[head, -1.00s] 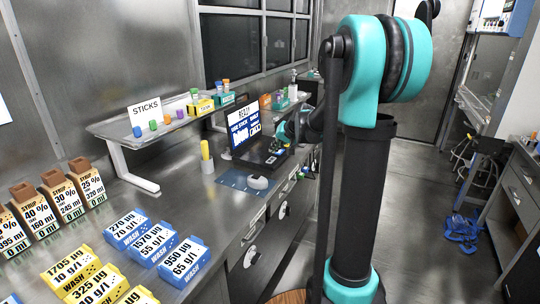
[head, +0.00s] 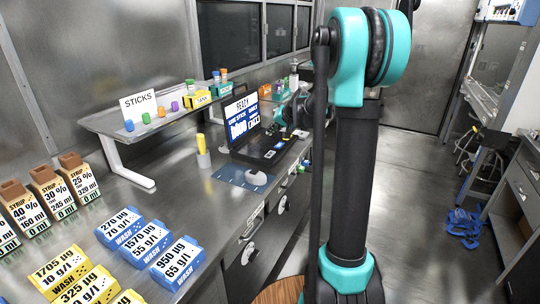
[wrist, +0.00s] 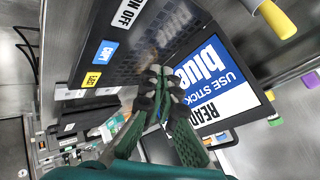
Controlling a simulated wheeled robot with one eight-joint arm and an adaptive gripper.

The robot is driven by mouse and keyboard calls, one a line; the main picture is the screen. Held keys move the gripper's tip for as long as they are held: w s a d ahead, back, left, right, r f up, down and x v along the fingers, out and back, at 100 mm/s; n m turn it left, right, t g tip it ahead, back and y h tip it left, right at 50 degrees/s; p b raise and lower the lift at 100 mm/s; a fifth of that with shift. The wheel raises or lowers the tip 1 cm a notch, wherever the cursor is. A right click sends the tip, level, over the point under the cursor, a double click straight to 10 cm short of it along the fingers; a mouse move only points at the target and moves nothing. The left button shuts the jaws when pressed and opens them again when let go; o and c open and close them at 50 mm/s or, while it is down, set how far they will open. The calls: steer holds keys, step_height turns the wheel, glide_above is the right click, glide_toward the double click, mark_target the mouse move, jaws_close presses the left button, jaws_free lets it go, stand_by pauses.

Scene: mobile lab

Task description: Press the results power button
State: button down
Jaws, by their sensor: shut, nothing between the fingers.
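A black laptop stands open on the steel bench, its screen (head: 242,117) reading READY and USE STICK. In the wrist view its screen (wrist: 218,82) appears tilted and its dark keyboard deck (wrist: 170,30) lies above my gripper. A white ON OFF label (wrist: 127,12) sits on the deck's edge, with a blue label (wrist: 104,52) and a yellow label (wrist: 91,78) near it. I cannot make out a separate power button. My gripper (wrist: 163,80) is shut and empty, its tips over the deck near the screen hinge. I cannot tell whether they touch it.
A blue mat with a white mouse (head: 256,178) lies in front of the laptop. A yellow-capped tube (head: 202,152) stands beside it. A raised shelf with a STICKS sign (head: 139,105) is to the left.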

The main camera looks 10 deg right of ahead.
mark_target(271, 154)
steer(key=shift+f, duration=3.85)
steer(key=shift+f, duration=0.1)
steer(key=shift+f, duration=0.3)
steer(key=shift+f, duration=0.4)
steer(key=shift+r, duration=0.85)
steer(key=shift+r, duration=0.1)
steer(key=shift+r, duration=2.4)
